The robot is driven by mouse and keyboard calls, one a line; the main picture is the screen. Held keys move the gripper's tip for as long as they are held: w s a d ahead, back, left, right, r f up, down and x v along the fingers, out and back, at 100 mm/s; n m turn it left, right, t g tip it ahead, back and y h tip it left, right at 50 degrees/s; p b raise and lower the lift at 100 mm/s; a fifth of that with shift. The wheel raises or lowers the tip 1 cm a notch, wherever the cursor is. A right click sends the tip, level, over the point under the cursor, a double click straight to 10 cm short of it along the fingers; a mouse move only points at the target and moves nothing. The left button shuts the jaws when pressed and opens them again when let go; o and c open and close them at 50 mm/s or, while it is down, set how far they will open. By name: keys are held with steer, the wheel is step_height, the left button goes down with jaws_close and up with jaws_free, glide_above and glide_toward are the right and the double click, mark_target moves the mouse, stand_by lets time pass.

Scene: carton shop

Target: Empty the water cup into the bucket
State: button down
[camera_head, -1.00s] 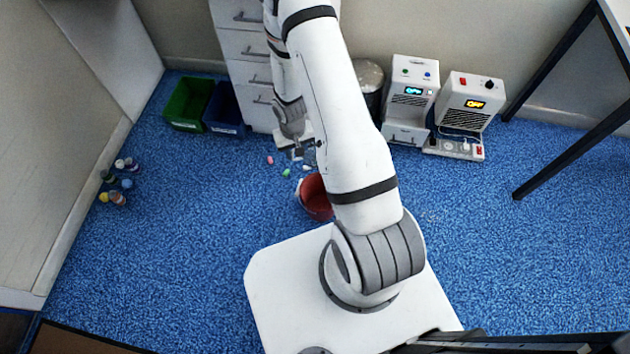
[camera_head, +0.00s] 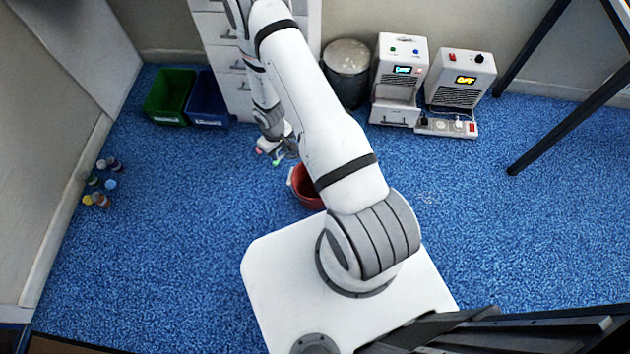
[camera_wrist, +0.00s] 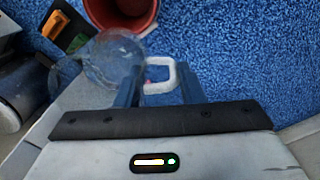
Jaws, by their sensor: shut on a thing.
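A clear, see-through cup (camera_wrist: 112,58) shows in the wrist view, at and left of my gripper's (camera_wrist: 160,88) fingers. The fingers are shut on it. A pale loop lies between the fingertips; I cannot tell whether it is the cup's handle. The water level is too faint to make out. The red bucket (camera_wrist: 98,8) is just beyond the cup at the top of the wrist view, partly cut off. In the head view the bucket (camera_head: 303,188) stands on the floor, partly hidden by my arm, with my gripper (camera_head: 285,152) above and left of it.
Green (camera_head: 168,98) and blue (camera_head: 208,100) bins stand by a white drawer cabinet (camera_head: 228,60). A grey bin (camera_head: 347,72) and two white machines (camera_head: 398,75) (camera_head: 460,80) line the wall. Several small bottles (camera_head: 101,183) stand at left.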

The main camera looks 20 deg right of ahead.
steer(key=a+f+n+b, duration=0.3)
steer(key=f+n+b, duration=0.2)
steer(key=f, duration=1.4)
steer(key=shift+w+f+n+b, duration=0.25)
steer(key=shift+f+n+b, duration=0.1)
steer(key=shift+n, duration=0.65)
steer(key=shift+a, duration=0.1)
